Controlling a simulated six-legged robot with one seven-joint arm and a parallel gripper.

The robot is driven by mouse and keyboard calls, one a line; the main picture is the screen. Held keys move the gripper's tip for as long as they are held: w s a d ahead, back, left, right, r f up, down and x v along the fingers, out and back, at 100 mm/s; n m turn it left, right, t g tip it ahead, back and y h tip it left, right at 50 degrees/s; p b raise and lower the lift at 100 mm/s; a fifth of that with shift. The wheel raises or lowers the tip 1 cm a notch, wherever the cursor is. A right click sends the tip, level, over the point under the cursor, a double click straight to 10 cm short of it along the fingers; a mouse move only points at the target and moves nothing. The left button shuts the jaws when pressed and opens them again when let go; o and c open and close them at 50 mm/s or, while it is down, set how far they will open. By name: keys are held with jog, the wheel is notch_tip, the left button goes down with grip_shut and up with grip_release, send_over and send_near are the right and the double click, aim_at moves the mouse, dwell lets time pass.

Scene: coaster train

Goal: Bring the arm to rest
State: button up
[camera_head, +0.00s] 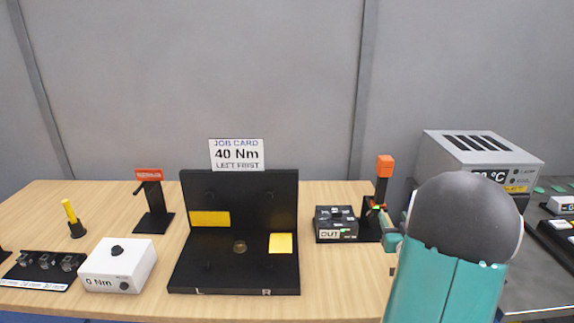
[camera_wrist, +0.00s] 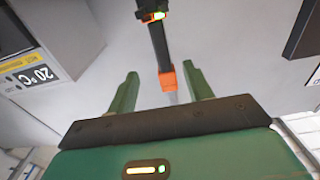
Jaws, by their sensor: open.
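My arm (camera_head: 450,275), teal with a dark grey rounded joint, rises at the lower right of the head view. My gripper (camera_wrist: 161,70) is open, its two green fingers apart in the wrist view. A black-shafted tool with an orange end (camera_wrist: 167,79) and a small lit display shows between and beyond the fingers; I cannot tell the exact gap. In the head view this tool (camera_head: 385,168) stands upright at its black holder, right of the OUT box, just left of my arm. My gripper is mostly hidden there by the arm.
On the wooden table are a black fixture (camera_head: 240,190) with a 40 Nm job card (camera_head: 237,154), a white 0 Nm box (camera_head: 118,265), a red-topped black stand (camera_head: 153,205) and the OUT box (camera_head: 337,224). A grey 20 °C unit (camera_head: 480,155) stands behind my arm.

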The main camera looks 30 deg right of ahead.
jog(key=w+a+r+n+g+y, duration=0.1)
jog(key=w+a+r+g+y, duration=0.2)
jog(key=a, duration=0.8)
jog(key=w+a+r+n+g+y, duration=0.1)
jog(key=w+a+r, duration=0.25)
jog(key=a, duration=0.75)
jog(key=s+a+n+g+y, duration=0.2)
jog(key=s+a, duration=0.6)
jog(key=a, duration=0.4)
jog(key=s+a+n+g+y, duration=0.2)
jog(key=s+a+g+y, duration=0.1)
jog(key=s+a, duration=0.6)
jog(key=a+g, duration=0.1)
jog(key=a, duration=0.2)
jog(key=shift+a+r, duration=0.15)
jog(key=shift+a, duration=0.25)
jog(key=shift+d, duration=0.1)
jog(key=shift+c, duration=0.2)
